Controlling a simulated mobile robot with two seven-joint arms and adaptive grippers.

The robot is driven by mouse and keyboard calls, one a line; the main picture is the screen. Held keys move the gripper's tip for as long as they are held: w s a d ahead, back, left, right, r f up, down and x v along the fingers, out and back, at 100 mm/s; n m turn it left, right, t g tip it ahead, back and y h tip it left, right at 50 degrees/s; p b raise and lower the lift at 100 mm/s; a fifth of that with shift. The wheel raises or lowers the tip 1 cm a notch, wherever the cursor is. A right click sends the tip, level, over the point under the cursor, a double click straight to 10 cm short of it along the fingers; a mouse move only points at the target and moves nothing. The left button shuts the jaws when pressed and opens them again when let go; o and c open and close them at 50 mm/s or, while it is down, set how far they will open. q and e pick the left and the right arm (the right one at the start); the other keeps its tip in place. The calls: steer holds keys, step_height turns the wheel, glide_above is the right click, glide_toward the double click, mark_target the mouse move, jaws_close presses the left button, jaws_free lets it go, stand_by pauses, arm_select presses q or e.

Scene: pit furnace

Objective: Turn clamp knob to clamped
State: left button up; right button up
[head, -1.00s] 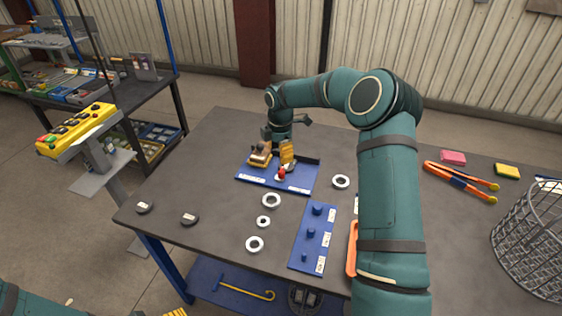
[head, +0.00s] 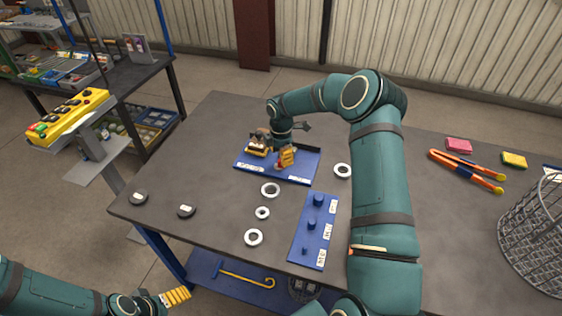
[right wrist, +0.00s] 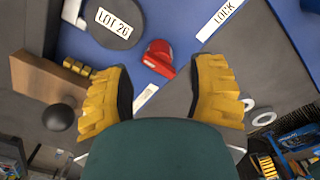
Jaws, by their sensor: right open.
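The clamp knob (right wrist: 158,57) is red and sits on a blue plate (head: 305,167) on the table. In the right wrist view it lies ahead of the gap between my fingers, apart from both. A white LOCK label (right wrist: 220,18) is on the plate to its right. My right gripper (head: 286,157) is open, comes down over the plate and mostly hides the knob in the head view. It also shows in the right wrist view (right wrist: 160,88), with yellow fingers spread wide. My left gripper (head: 175,297) is low at the left, off the table; its opening is unclear.
A round LOT 26 piece (right wrist: 113,22) and a dark ball (right wrist: 59,117) are close to my right fingers. White rings (head: 262,212) and a blue peg board (head: 313,230) lie nearer the front. A wire basket (head: 535,230) stands at the right.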

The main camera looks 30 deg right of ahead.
steer(key=shift+f, duration=1.6)
